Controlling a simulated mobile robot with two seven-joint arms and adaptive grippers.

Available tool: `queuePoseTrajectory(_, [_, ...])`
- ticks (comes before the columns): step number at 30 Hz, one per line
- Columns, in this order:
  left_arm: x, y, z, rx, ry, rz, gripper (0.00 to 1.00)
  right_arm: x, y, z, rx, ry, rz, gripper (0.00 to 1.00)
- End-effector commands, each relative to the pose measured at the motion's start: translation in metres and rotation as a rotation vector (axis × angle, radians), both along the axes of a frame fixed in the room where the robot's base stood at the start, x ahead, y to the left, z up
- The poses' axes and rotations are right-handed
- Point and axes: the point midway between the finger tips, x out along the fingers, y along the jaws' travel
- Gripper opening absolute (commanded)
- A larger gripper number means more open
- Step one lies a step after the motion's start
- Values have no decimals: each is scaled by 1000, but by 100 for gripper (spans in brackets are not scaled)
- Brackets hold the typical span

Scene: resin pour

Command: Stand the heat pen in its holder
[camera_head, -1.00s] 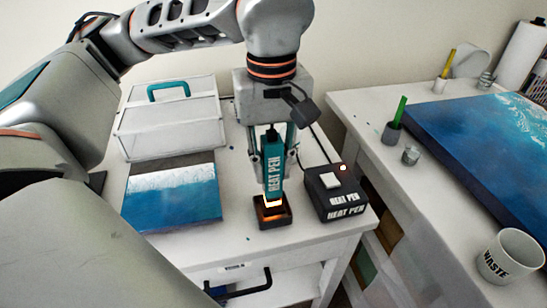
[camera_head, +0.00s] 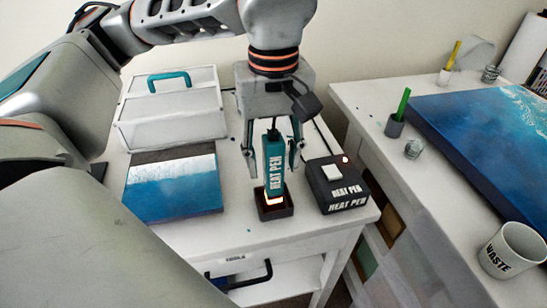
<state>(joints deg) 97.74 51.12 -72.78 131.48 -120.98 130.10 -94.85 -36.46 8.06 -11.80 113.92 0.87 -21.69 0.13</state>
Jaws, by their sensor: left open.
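The teal heat pen (camera_head: 274,166) stands upright with its glowing orange tip down in the small dark holder (camera_head: 274,209) on the white cabinet top. My left gripper (camera_head: 273,160) is open above and behind the pen. Its fingers are spread on either side of the pen, with a gap showing at each side. The black heat pen base unit (camera_head: 337,185), with a white switch and a lit red lamp, sits just right of the holder. My right gripper is not in view.
A blue-and-white panel (camera_head: 174,187) lies left of the holder, before a clear box (camera_head: 172,112) with a teal handle. On the right table are a large blue panel (camera_head: 480,135), a waste mug (camera_head: 511,250) and small cups.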

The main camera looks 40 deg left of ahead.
Motion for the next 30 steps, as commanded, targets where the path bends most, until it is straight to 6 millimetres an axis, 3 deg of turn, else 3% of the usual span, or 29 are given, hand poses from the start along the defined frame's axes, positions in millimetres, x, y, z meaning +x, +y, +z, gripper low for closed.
queuePoseTrajectory(18, [0, 0, 101, -1, -4, 1, 42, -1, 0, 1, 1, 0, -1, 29])
queuePoseTrajectory(24, [0, 0, 115, -1, -2, 0, 42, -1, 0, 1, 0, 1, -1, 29])
queuePoseTrajectory(30, [0, 0, 117, -1, -1, -1, 42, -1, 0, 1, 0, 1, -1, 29])
